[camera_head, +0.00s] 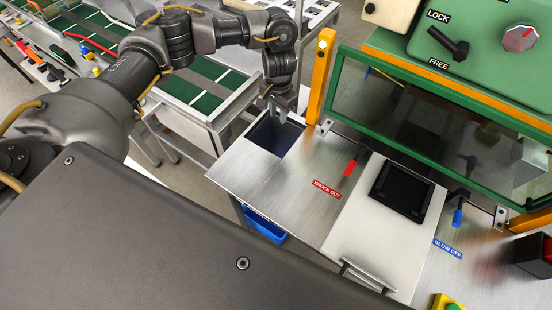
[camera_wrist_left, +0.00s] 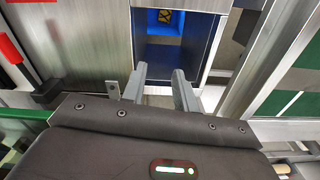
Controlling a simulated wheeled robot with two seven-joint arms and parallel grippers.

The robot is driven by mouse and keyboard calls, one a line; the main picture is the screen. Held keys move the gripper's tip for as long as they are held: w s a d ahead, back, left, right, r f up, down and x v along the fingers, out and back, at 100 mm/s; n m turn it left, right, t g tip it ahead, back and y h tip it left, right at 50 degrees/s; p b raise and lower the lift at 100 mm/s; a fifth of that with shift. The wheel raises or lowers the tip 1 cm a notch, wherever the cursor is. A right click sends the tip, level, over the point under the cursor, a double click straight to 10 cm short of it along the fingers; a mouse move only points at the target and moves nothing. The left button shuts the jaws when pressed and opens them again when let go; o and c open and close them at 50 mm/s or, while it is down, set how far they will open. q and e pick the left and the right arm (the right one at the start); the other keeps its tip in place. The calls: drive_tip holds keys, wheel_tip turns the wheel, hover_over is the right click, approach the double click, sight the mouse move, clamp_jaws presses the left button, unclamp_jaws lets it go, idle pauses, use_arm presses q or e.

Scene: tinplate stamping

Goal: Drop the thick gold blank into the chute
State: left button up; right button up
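My left gripper (camera_head: 270,106) is above the chute (camera_head: 275,137), a rectangular opening at the left end of the metal press table. In the left wrist view the gripper's two fingers (camera_wrist_left: 160,70) are apart with nothing between them. They point over the near part of the chute (camera_wrist_left: 198,52), which has dark blue walls. At its far end a small gold and dark thing (camera_wrist_left: 165,16) shows against bright blue. It may be the thick gold blank, but it is too small to be sure. No other gold blank shows. My right gripper is not in view.
An orange post (camera_head: 320,75) stands close right of the chute, beside the green-framed guard window (camera_head: 430,110). A red knock-out lever (camera_head: 350,167) and a black square die (camera_head: 401,188) lie further right. A blue bin (camera_head: 263,225) is below the table. A green-matted table (camera_head: 190,95) stands behind.

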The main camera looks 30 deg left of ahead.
use_arm(q)
wheel_tip(320, 180, up, 7)
idle(0.3)
drive_tip(key=shift+s, duration=0.1)
idle(0.5)
